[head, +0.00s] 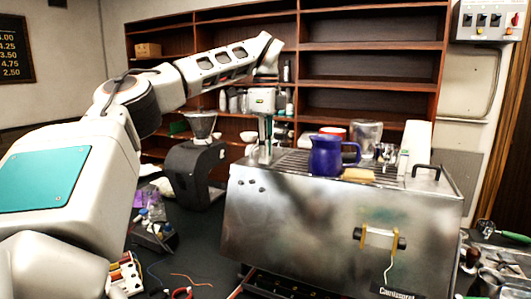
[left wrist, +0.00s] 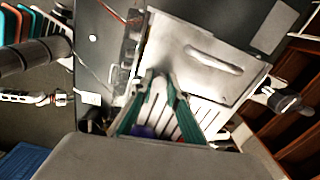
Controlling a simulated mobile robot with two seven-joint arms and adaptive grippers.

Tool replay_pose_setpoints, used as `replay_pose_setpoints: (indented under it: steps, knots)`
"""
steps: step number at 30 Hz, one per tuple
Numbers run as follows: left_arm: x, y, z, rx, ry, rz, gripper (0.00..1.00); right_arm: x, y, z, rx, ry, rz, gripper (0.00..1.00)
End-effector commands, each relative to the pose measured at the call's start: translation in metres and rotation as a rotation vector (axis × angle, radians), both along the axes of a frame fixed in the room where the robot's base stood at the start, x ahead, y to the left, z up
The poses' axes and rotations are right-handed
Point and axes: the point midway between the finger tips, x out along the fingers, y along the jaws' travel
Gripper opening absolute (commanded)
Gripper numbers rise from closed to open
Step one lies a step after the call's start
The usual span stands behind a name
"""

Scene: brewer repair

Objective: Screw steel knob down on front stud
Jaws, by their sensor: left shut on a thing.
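The steel brewer (head: 330,225) stands on the dark counter and also shows in the left wrist view (left wrist: 205,55). My left gripper (head: 265,155) points down at the brewer's top left corner. In the left wrist view its green-lined fingers (left wrist: 160,80) come close together at the tips, over the edge of the brewer's top. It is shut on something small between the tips. The steel knob and the front stud cannot be made out; the fingers hide that spot. My right gripper is in neither view.
A purple pitcher (head: 324,156), a yellow sponge (head: 357,175) and a glass jar (head: 367,138) stand on the brewer's top. A dark grinder (head: 193,172) stands to its left. Tools and wires lie on the counter in front. Shelves (head: 350,70) rise behind.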

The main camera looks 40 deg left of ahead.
Motion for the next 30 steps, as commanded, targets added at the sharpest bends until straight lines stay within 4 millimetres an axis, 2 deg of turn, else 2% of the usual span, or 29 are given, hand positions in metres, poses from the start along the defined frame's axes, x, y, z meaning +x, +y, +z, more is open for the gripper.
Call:
replay_pose_setpoints:
  steps: [4,13,22,30]
  knots:
    - [-0.0001,-0.0006,0.0005,-0.002,0.000,-0.084,0.00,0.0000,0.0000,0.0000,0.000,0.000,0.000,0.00]
    - [0.0003,-0.0003,0.0013,0.000,-0.002,-0.106,0.00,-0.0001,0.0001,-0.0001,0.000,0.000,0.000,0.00]
    - [0.0012,0.0002,0.0026,0.000,-0.005,-0.422,0.00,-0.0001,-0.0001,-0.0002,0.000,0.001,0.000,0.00]
    - [0.0016,0.0005,0.0034,0.002,-0.008,-0.489,0.00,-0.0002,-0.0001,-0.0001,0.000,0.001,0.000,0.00]
